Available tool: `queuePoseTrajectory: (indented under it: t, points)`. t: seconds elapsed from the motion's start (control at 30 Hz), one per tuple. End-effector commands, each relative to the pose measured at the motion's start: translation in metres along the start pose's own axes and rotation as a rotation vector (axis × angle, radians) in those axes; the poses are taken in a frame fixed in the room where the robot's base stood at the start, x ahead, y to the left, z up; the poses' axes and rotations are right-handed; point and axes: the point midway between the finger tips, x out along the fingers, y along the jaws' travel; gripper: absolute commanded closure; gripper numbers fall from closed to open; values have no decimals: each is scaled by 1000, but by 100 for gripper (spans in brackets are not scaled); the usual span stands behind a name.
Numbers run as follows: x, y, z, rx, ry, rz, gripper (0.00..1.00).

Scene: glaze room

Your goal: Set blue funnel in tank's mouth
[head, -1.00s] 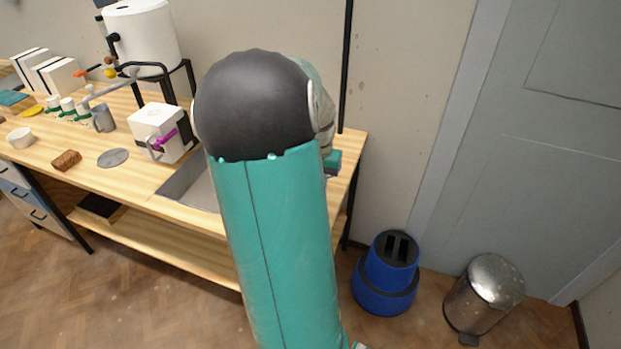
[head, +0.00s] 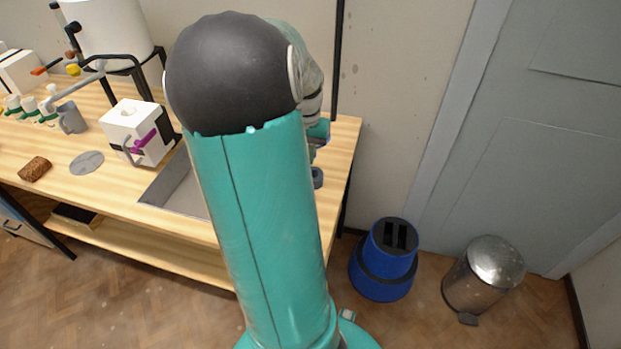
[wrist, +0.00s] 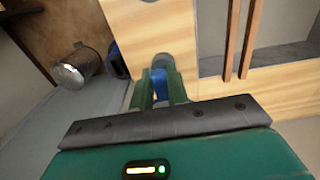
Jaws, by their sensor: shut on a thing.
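My gripper (wrist: 161,90) is shut on the blue funnel (wrist: 159,79), which shows as a small blue patch between the green fingers in the wrist view. Most of the funnel is hidden by the fingers. A light wooden surface shows beyond them. In the head view my arm hides most of the gripper, at the right end of the bench. What looks like the tank, a white box (head: 119,124) with a round mouth on top and a purple handle, stands on the bench left of my arm. The gripper is well apart from it.
A sink (head: 183,190) is set into the bench beside the white box. A grey mug (head: 70,117), a grey disc (head: 87,163) and a brown block (head: 35,169) are farther left. A white drum (head: 110,30) stands behind. A blue stool (head: 383,262) and metal bin (head: 484,275) stand on the floor.

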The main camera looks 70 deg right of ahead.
Motion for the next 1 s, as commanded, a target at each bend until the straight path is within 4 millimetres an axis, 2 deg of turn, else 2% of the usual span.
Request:
queuePoseTrajectory:
  t: [0.23, 0.43, 0.67, 0.83, 1.0]
  points:
    - [6, 3, 2, 3, -2, 0, 100]
    - [39, 2, 1, 5, -3, 1, 100]
    - [62, 1, -1, 4, -2, 1, 100]
    - [90, 0, -2, 4, -2, 2, 100]
    - [97, 0, -3, 3, 2, 0, 100]
